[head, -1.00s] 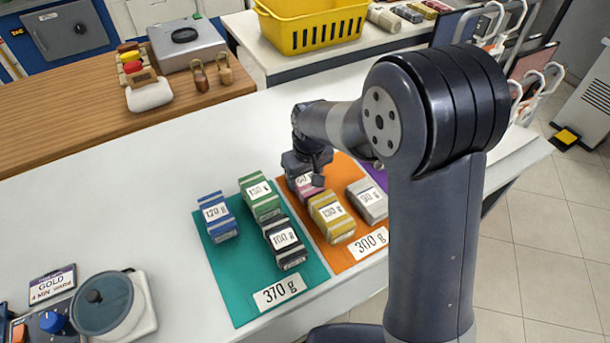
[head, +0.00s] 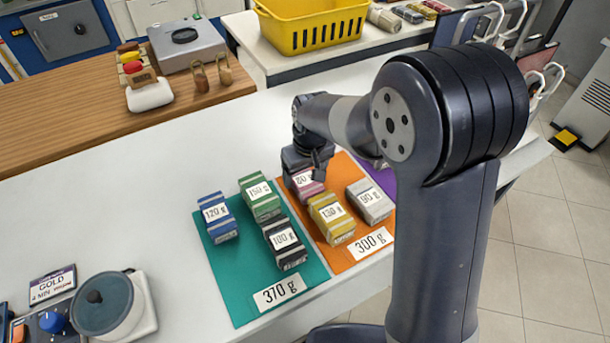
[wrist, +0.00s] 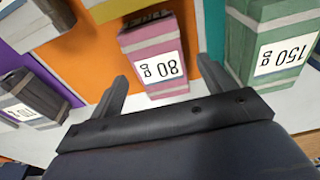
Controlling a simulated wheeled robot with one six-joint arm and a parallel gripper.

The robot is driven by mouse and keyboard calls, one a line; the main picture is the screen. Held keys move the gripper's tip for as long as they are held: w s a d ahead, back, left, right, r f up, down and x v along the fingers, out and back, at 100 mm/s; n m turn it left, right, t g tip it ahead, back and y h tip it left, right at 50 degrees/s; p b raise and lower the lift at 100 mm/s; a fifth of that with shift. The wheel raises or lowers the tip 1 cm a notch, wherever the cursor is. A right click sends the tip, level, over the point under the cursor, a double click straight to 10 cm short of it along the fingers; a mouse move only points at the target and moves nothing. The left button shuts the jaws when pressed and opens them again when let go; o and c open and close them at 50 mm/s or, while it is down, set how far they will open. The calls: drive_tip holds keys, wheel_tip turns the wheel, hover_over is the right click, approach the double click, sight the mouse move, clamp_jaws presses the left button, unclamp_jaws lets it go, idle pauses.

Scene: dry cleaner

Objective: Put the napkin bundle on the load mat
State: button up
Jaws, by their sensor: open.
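Several banded bundles with weight labels stand on the load mats; I cannot tell which one is the napkin bundle. The pink 80 g bundle (wrist: 158,62) is on the orange mat (head: 329,258), marked 300 g, with a yellow bundle (head: 331,219) and a grey bundle (head: 369,202).
A purple mat (head: 379,175) lies right of the orange one, partly hidden by my arm; a dark bundle (wrist: 30,103) stands there. The green bundle is close beside my gripper. The white counter (head: 110,215) is clear left of the mats. A pot (head: 103,303) sits at lower left.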

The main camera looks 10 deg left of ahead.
sight(308, 184)
wheel_tip(308, 184, up, 10)
drive_tip(key=s, duration=0.1)
drive_tip(key=shift+d, duration=0.45)
drive_tip(key=shift+s, duration=0.1)
drive_tip(key=f, duration=0.4)
drive_tip(key=w+f, duration=0.1)
drive_tip(key=f, duration=0.3)
drive_tip(key=a+f, duration=0.1)
drive_tip(key=f, duration=0.2)
drive_tip(key=shift+w+f, duration=0.15)
drive_tip(key=shift+f, duration=0.25)
drive_tip(key=shift+w+r, duration=0.1)
drive_tip(key=shift+r, duration=1.65)
drive_tip(key=shift+f, duration=0.15)
